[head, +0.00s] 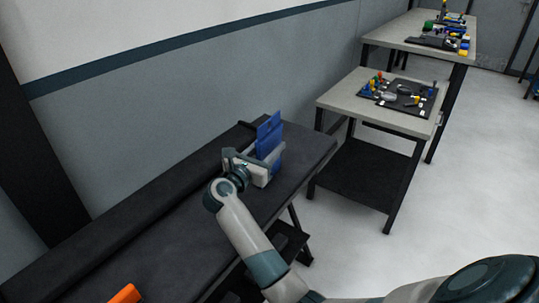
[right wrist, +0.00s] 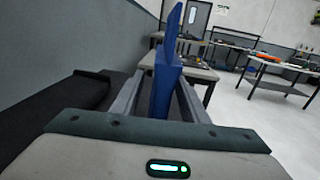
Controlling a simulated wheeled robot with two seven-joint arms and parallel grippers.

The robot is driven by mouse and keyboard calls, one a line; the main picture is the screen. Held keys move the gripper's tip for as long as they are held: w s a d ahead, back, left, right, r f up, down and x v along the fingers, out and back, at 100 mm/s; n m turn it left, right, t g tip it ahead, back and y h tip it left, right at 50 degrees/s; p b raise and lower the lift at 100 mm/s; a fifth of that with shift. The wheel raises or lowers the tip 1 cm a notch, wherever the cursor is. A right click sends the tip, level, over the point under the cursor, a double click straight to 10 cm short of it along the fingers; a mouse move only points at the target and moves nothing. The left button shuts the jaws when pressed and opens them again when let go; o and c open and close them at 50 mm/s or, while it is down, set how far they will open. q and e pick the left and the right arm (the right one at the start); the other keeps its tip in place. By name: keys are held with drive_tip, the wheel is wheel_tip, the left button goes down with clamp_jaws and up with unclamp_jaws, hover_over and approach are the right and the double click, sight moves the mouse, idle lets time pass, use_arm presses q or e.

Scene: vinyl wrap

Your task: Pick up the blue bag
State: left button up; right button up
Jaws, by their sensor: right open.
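The blue bag (head: 269,137) stands upright near the far end of the dark bench, in the head view. My right gripper (head: 268,160) is at the bag, with its fingers open on either side of it. In the right wrist view the blue bag (right wrist: 166,75) rises between the two fingers of my right gripper (right wrist: 160,92). The lower part of the bag is partly hidden by the gripper. My left gripper is not in view.
The dark bench (head: 130,235) runs along the grey wall, with an orange object (head: 125,294) at its near end. A grey table (head: 345,101) with small coloured parts on a black mat stands beyond it. Another table (head: 400,32) is farther back. Open floor lies to the right.

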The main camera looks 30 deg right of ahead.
drive_tip(key=shift+c, duration=0.6)
clamp_jaws()
drive_tip(key=shift+r, duration=0.1)
